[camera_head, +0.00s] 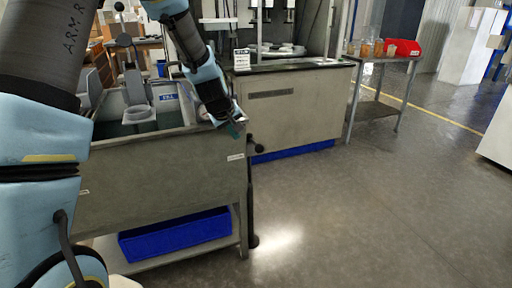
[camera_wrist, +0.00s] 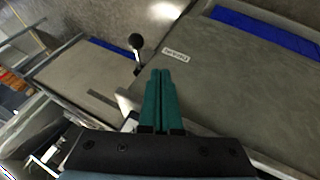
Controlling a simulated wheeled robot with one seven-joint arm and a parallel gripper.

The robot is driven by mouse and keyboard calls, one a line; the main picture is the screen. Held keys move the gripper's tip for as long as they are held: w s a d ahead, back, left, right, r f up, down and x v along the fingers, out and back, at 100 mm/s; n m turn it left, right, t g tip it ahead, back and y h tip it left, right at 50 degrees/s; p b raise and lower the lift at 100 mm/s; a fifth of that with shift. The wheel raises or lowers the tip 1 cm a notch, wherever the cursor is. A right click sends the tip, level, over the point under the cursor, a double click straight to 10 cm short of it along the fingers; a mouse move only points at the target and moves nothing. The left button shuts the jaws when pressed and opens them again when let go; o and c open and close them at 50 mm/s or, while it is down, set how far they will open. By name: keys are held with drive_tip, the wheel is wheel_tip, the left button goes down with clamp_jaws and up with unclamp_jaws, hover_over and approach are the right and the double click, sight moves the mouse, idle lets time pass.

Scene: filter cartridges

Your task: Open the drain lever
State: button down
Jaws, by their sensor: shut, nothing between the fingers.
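The drain lever (camera_head: 257,147) is a black ball knob on a short arm at the right end of the grey sink tank (camera_head: 165,162). In the wrist view the lever's knob (camera_wrist: 136,40) stands on a thin rod, up and left of my fingertips. My gripper (camera_head: 237,131) is just above the tank's right front corner, left of and above the lever. Its green fingers (camera_wrist: 161,73) are together and empty, apart from the knob. A small white label (camera_head: 236,157) sits on the tank front near the lever; it also shows in the wrist view (camera_wrist: 175,54).
A dark drain pipe (camera_head: 251,200) runs down to the floor below the lever. A blue bin (camera_head: 175,237) lies on the shelf under the tank. A grey cabinet (camera_head: 290,105) stands behind, with a side table (camera_head: 385,60) to its right. The floor at right is clear.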

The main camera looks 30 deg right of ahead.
sight(242, 147)
drive_tip(key=shift+f, duration=0.1)
drive_tip(key=p+x, duration=0.1)
drive_tip(key=x, duration=0.9)
drive_tip(key=shift+a, duration=0.1)
drive_tip(key=shift+w+d+f+p, duration=0.15)
drive_tip(key=shift+d+p, duration=0.15)
drive_tip(key=shift+d, duration=0.65)
drive_tip(key=shift+w+d+f+p, duration=0.1)
drive_tip(key=shift+d+p, duration=0.15)
drive_tip(key=shift+d, duration=0.75)
drive_tip(key=shift+s, duration=0.15)
